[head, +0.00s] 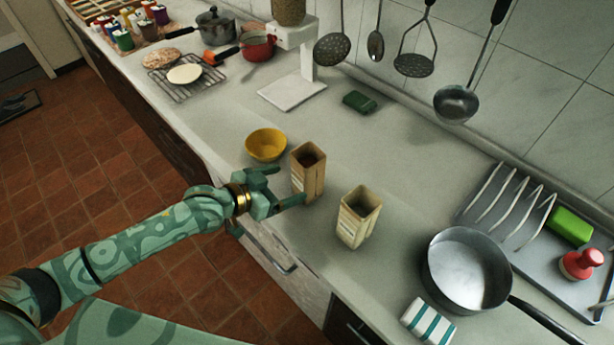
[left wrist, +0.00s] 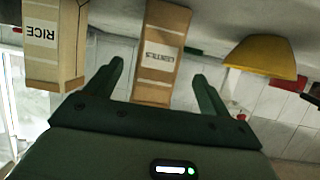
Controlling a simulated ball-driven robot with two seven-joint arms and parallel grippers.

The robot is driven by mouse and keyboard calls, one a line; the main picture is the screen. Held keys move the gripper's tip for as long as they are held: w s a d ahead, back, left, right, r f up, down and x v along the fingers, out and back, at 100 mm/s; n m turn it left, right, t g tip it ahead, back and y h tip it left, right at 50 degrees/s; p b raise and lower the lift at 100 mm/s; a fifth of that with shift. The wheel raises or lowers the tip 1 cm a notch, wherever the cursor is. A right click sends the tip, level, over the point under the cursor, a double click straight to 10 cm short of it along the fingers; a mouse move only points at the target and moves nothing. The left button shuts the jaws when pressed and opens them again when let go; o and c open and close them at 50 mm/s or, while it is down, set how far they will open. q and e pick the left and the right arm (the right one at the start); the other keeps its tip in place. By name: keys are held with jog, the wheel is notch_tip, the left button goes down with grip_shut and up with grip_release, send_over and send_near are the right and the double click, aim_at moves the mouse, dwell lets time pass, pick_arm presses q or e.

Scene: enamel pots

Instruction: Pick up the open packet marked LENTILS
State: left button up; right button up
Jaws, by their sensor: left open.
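The open packet marked LENTILS (head: 309,176) stands upright on the counter, tan with dark contents showing at its open top. In the left wrist view, which is upside down, the LENTILS packet (left wrist: 160,50) shows its label and appears between the finger ends. My left gripper (head: 287,185) is open and empty, just in front of the packet, one finger to each side of its near face. I cannot tell whether either finger touches it. My right gripper is not in view.
A similar open packet marked RICE (left wrist: 58,45) stands to the right in the head view (head: 357,219). A yellow bowl (head: 266,146) stands close on the left. A grey pan (head: 466,270) and a striped cloth (head: 428,321) lie further right.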

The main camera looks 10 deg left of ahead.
pick_arm(q)
jog(key=shift+x, duration=0.95)
jog(key=shift+w+d+f, duration=0.2)
jog(key=shift+w+d, duration=0.15)
jog(key=b+x, duration=0.2)
jog(key=x, duration=0.3)
jog(key=shift+s, duration=0.1)
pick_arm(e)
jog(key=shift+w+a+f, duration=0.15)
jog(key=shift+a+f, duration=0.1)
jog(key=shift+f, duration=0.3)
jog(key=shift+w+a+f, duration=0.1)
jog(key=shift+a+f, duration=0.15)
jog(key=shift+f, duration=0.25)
pick_arm(q)
jog(key=c, duration=1.3)
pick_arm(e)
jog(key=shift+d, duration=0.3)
